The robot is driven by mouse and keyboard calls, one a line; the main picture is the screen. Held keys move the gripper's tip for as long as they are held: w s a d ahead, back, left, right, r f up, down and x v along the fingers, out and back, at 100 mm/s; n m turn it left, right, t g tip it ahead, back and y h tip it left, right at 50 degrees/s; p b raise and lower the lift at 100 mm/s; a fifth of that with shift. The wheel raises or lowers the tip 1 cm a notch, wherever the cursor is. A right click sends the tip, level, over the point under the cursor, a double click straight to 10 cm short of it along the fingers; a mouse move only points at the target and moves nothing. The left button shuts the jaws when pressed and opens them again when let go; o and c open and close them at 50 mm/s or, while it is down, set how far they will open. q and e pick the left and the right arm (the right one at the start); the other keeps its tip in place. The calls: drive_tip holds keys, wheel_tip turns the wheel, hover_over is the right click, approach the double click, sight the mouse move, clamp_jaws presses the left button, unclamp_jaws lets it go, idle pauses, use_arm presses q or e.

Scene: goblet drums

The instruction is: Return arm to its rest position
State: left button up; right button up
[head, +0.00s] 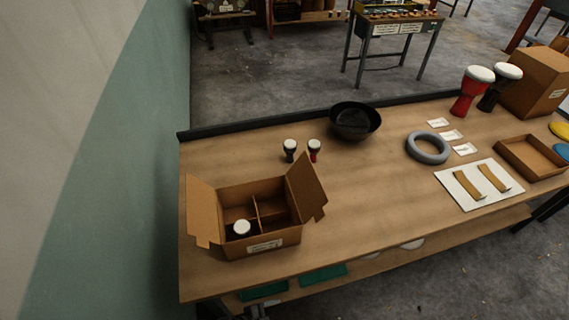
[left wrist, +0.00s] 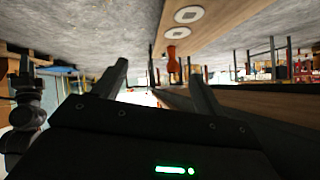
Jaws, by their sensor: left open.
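My left gripper (left wrist: 157,72) shows in the left wrist view, with its two dark fingers spread apart and nothing between them. In the head view, an open cardboard box (head: 273,243) with dividers stands at the left of the table. A small goblet drum with a white head (head: 242,227) sits in its front left compartment. Two more small drums, one dark (head: 290,156) and one red (head: 314,156), stand upright behind the box.
The wooden table (head: 370,190) also holds a black bowl (head: 354,121), a grey ring (head: 428,148), a white board (head: 462,197) with two tan strips, a shallow tray (head: 512,170), a large red drum (head: 466,104), a large black drum (head: 492,102) and a closed box (head: 535,80). A wall borders the left.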

use_arm(q)
drive_tip(key=s+a+f+n+g+y+b, duration=0.1)
drive_tip(key=s+a+f+n+y, duration=0.65)
drive_tip(key=a+f, duration=0.65)
drive_tip(key=s+a+f+n+g+y+b, duration=0.1)
drive_tip(key=s+a+f+n+g+y, duration=0.1)
drive_tip(key=s+a+n, duration=0.5)
drive_tip(key=s+a, duration=0.3)
drive_tip(key=s, duration=0.4)
drive_tip(key=shift+s+a+f+g, duration=0.3)
drive_tip(key=shift+g, duration=0.1)
use_arm(e)
drive_tip(key=w+a+f+n+t+y, duration=0.2)
drive_tip(key=w+a+f+n+y, duration=0.1)
drive_tip(key=w+a, duration=0.9)
wheel_tip(320, 180, down, 2)
drive_tip(key=shift+a+f+n+y, duration=0.2)
drive_tip(key=shift+a+n+y, duration=0.1)
drive_tip(key=shift+n, duration=0.3)
